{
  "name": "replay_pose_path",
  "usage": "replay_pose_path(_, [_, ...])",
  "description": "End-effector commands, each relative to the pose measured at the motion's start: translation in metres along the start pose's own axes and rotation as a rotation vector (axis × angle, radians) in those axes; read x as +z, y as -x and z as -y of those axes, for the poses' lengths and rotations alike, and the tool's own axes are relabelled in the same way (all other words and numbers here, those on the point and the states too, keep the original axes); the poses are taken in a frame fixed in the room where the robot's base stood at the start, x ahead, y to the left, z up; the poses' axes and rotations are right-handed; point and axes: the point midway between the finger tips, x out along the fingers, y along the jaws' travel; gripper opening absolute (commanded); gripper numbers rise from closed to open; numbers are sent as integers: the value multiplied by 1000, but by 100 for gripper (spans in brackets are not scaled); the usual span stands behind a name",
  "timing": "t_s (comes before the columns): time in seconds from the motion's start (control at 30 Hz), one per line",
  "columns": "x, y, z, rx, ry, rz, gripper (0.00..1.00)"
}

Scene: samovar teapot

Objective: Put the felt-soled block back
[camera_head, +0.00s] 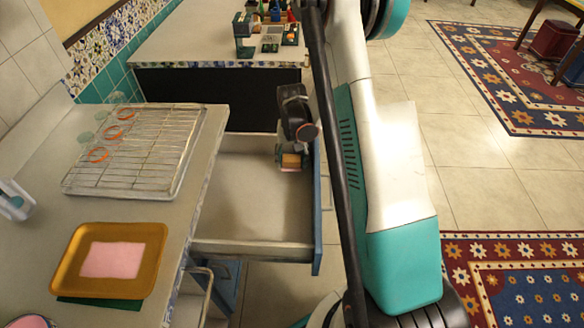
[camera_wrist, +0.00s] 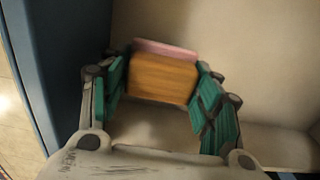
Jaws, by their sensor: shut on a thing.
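The block (camera_wrist: 163,80) is wooden brown with a pink layer along its far side in the wrist view. My gripper (camera_wrist: 160,92) is shut on it, with teal finger pads at its left and right sides. In the head view the block (camera_head: 291,161) shows below my gripper (camera_head: 292,153), within the open drawer (camera_head: 245,246) near its back right corner. The drawer is pale inside, with a blue front at the right. I cannot tell whether the block touches the drawer floor.
A far counter (camera_head: 190,45) carries small items. The rest of the drawer looks empty. Patterned rugs lie on the tiled floor at right.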

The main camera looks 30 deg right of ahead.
Motion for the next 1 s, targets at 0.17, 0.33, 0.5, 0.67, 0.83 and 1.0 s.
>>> replay_pose_path(0.17, [0,-30,0,0,0,0,36])
replay_pose_path(0.33, [0,-37,0,0,0,0,36])
replay_pose_path(0.5, [0,-36,0,0,0,0,36])
replay_pose_path(0.67, [0,-38,0,0,0,0,65])
replay_pose_path(0.83, [0,-38,0,0,0,0,78])
replay_pose_path(1.0, [0,-38,0,0,0,0,78])
